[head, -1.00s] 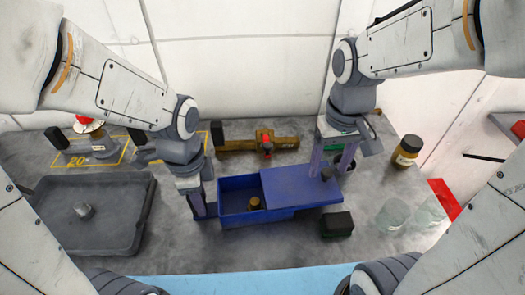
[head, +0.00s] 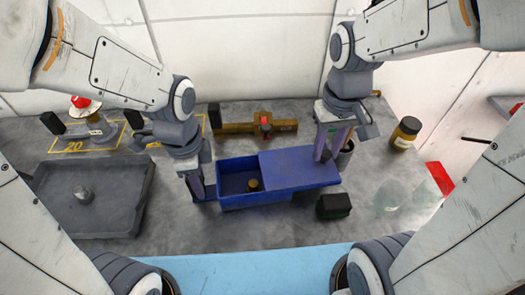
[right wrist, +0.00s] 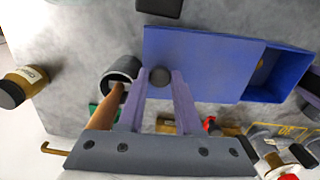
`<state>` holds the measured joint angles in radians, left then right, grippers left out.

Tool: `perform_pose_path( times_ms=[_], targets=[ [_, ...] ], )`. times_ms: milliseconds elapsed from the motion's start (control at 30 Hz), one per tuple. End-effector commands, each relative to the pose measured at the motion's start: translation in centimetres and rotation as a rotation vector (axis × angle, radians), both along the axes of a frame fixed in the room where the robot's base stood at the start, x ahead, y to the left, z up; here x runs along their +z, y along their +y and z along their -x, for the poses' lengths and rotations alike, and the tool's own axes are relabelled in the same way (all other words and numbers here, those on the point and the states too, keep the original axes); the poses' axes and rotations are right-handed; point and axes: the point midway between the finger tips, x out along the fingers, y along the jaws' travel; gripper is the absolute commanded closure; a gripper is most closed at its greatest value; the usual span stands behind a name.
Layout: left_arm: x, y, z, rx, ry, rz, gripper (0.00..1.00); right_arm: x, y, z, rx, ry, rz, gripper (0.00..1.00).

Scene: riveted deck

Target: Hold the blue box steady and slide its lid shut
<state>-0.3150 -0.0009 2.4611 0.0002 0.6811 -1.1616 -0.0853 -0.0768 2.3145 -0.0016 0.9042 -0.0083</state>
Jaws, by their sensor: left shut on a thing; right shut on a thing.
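The blue box (head: 238,204) stands on the grey deck, its left part uncovered. Its blue lid (head: 290,168) covers the right part and sticks out past the box's right end. A small brass-coloured cylinder (head: 253,184) is inside the uncovered part. My left gripper (head: 205,193) is shut on the box's left end wall. My right gripper (head: 321,156) is shut on the lid's knob. In the right wrist view the dark round knob (right wrist: 160,77) is between my right fingers, on the lid (right wrist: 200,65); the open part of the box (right wrist: 277,72) shows at the right.
A dark tray (head: 140,200) with a small metal piece lies at the left. A brass fixture (head: 235,129) with a red part stands behind the box. A black block (head: 334,206) is close in front of the lid. An amber jar (head: 405,133) and clear glassware (head: 388,196) are at the right.

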Motion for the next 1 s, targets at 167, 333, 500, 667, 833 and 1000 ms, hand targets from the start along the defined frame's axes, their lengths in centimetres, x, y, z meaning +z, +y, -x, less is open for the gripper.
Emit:
perform_pose_path(
  times_ms=[167, 333, 500, 667, 833, 1000],
  targets=[
    [-0.1, 0.0, 0.1, 0.000, 0.003, -0.001, 1.00, 0.0, 0.6, 0.0, 0.001, -0.001, -0.002, 1.00],
    [-0.1, 0.0, 0.1, 0.000, 0.003, -0.001, 1.00, 0.0, 1.0, 0.0, 0.001, -0.001, -0.002, 1.00],
    [-0.1, 0.0, 0.1, 0.000, 0.003, -0.001, 1.00, 0.0, 1.4, 0.1, 0.001, -0.002, -0.003, 1.00],
    [-0.1, 0.0, 0.1, 0.000, 0.003, -0.001, 1.00, 0.0, 1.8, 0.1, 0.001, -0.002, -0.003, 1.00],
    [-0.1, 0.0, 0.1, -0.001, 0.003, -0.001, 1.00, 0.0, 2.3, 0.1, 0.001, -0.002, -0.003, 1.00],
    [-0.1, 0.0, 0.1, -0.001, 0.003, -0.001, 1.00, 0.0, 2.7, 0.2, 0.001, -0.002, -0.003, 1.00]
  ],
)
